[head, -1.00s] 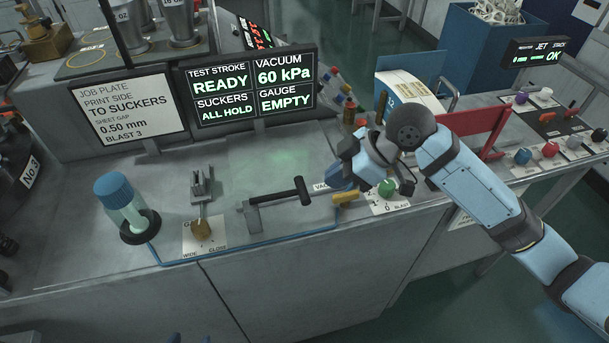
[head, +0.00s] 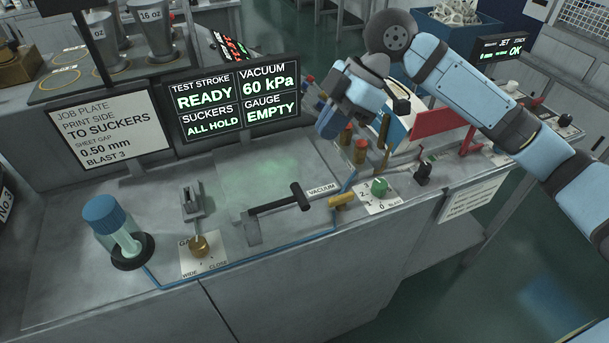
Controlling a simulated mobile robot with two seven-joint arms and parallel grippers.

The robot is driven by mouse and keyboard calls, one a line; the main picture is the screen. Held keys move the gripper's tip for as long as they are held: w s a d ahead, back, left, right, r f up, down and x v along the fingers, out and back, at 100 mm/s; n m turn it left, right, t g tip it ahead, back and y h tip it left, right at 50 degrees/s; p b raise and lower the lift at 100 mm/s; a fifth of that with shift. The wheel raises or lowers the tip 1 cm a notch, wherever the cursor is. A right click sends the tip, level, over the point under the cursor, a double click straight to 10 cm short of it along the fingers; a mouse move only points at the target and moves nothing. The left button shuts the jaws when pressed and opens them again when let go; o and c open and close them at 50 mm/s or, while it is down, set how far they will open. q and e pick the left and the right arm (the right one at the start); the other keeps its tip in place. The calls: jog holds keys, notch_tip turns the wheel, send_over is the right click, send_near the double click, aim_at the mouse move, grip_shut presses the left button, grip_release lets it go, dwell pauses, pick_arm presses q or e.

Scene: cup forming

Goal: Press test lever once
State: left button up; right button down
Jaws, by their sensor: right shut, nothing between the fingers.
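A lever with a black T-shaped handle (head: 299,196) stands on a grey bracket on the bench top, left of the VACUUM label. Its bar lies roughly level over the plate. No label on it names it the test lever. The screen (head: 236,98) reads TEST STROKE READY, VACUUM 60 kPa, SUCKERS ALL HOLD and GAUGE EMPTY. My right gripper (head: 327,124) is raised above the bench, just right of the screen and behind the lever handle, apart from it. It is shut and empty; its fingertips are hard to make out. My left gripper is out of view.
A yellow valve handle (head: 342,201) and a green blast knob (head: 380,187) sit right of the lever. Brass posts (head: 360,151) stand close under my right gripper. A blue-capped jar (head: 110,222) and a gauge knob (head: 199,244) are at the left.

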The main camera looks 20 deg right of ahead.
send_over(294, 196)
jog(key=f, duration=0.8)
jog(key=shift+d+f, duration=0.2)
jog(key=shift+d, duration=0.2)
jog(key=shift+d+f+p, duration=0.2)
jog(key=shift+f, duration=0.45)
jog(key=shift+d+f+p, duration=0.15)
jog(key=shift+f, duration=0.45)
jog(key=shift+d+f, duration=0.2)
jog(key=shift+f, duration=0.45)
jog(key=shift+f, duration=0.1)
